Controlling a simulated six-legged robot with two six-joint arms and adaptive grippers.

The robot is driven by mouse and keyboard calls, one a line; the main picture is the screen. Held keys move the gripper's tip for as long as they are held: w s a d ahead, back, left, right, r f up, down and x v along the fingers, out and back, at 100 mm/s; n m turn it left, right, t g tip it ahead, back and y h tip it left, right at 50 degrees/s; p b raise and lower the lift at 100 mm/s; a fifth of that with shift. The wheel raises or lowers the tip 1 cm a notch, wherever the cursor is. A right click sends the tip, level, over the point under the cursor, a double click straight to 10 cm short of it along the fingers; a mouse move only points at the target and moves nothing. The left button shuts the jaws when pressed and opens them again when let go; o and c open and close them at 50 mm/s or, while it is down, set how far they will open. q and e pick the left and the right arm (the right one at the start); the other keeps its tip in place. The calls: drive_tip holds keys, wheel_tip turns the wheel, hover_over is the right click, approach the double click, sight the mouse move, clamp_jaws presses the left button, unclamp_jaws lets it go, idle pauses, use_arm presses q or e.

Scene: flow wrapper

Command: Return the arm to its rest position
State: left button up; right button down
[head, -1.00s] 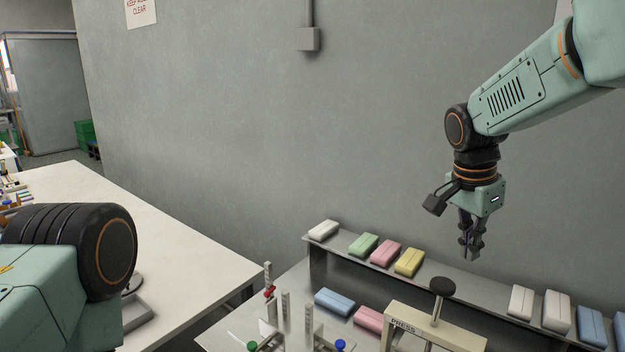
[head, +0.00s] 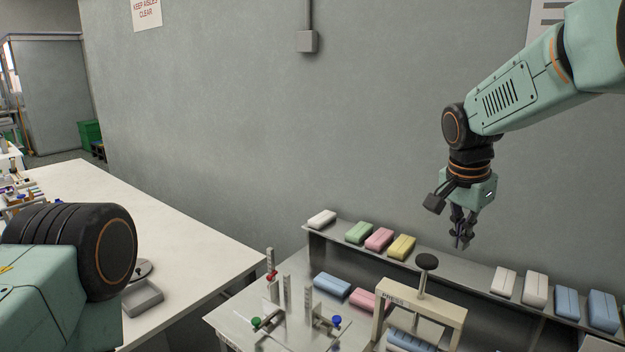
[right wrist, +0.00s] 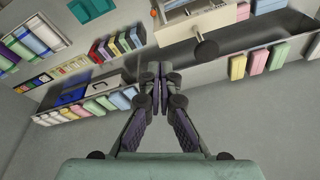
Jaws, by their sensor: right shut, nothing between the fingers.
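My right gripper (head: 461,238) hangs at the right in the head view, pointing down, in front of the grey wall and above the back shelf. Its fingers are together with nothing between them. The fingertips also meet in the middle of the right wrist view (right wrist: 159,72). My right arm reaches in from the upper right corner. Part of my left arm shows at the lower left of the head view, but its gripper is out of the picture.
A back shelf (head: 450,272) carries several wrapped packs, including a green pack (head: 359,232). Below stands a press (head: 428,305) with a black knob. The air around my right gripper is clear.

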drive_tip(key=w+a+f+n+t+y+b, duration=0.1)
drive_tip(key=a+f+n+t, duration=0.15)
drive_tip(key=f, duration=0.25)
drive_tip(key=w+a+f+n+t+y+b, duration=0.1)
drive_tip(key=f+n, duration=0.3)
drive_tip(key=f, duration=0.2)
drive_tip(key=s+f+n+b, duration=0.1)
drive_tip(key=s+f+b, duration=0.15)
drive_tip(key=f, duration=0.45)
drive_tip(key=s+a+f+n+b, duration=0.1)
drive_tip(key=s+f+b, duration=0.15)
drive_tip(key=f, duration=0.35)
drive_tip(key=s+f+n+b, duration=0.1)
drive_tip(key=s+f+b, duration=0.1)
drive_tip(key=s+f, duration=0.35)
drive_tip(key=s+f+n+g+b, duration=0.2)
drive_tip(key=s+f+g+b, duration=0.3)
drive_tip(key=s+f+b, duration=1.1)
drive_tip(key=s+f, duration=1.5)
drive_tip(key=s, duration=0.1)
drive_tip(key=shift+f, duration=0.25)
drive_tip(key=shift+s+a+g, duration=0.1)
drive_tip(key=shift+a+g, duration=0.05)
drive_tip(key=shift+g, duration=0.1)
